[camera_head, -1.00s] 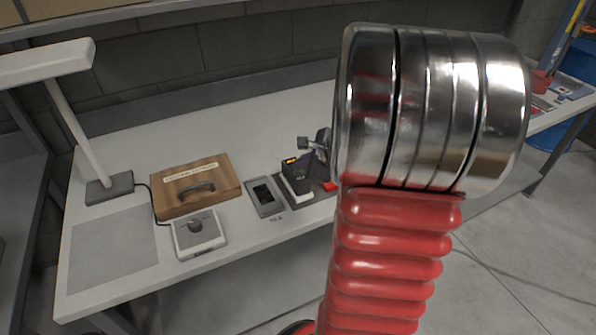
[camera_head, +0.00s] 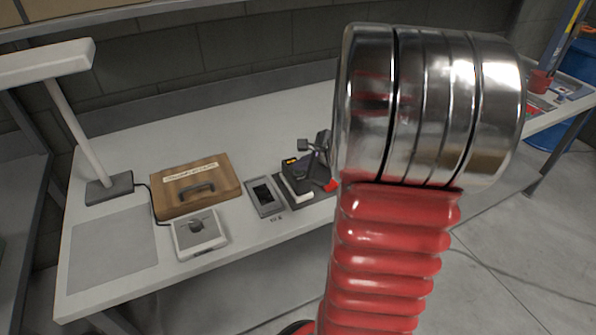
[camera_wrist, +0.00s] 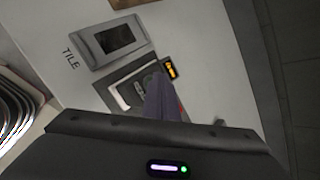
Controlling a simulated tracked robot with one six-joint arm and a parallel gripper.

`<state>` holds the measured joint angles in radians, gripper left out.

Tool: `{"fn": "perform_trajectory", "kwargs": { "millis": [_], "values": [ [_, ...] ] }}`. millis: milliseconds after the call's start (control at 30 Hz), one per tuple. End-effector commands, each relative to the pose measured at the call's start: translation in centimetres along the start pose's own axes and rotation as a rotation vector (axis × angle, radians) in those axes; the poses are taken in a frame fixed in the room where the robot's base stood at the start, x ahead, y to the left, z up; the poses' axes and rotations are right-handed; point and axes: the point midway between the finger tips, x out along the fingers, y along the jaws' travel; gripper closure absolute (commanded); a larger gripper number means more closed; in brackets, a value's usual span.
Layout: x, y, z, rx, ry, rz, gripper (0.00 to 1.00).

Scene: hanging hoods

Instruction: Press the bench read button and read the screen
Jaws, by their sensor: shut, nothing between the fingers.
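The bench reader (camera_head: 296,178) is a small dark box with a pale front part, on a dark mat on the bench. It also shows in the wrist view (camera_wrist: 122,96). Its small screen (camera_wrist: 171,69) is lit orange, but the characters are too small to read. My gripper (camera_wrist: 157,80) is shut and empty, its fingers over the reader's top beside the screen. I cannot tell whether the tips touch it. No read button can be made out clearly; the fingers cover part of the top. In the head view my arm hides much of the gripper.
A grey tile plate (camera_head: 265,197) lies left of the reader, marked TILE in the wrist view. A red object (camera_head: 331,185) is right of the reader. The bench's back is clear.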

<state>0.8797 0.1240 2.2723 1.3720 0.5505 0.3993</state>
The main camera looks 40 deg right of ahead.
Motion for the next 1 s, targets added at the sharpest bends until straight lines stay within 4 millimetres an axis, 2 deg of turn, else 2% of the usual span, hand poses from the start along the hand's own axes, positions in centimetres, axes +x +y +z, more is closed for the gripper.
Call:
{"fn": "perform_trajectory", "kwargs": {
  "millis": [567, 1000],
  "values": [
    [0.1, 0.1, -0.1, 0.000, 0.000, 0.001, 1.00],
    [-1.0, -0.7, 0.7, 0.000, 0.000, 0.000, 1.00]
  ]
}}
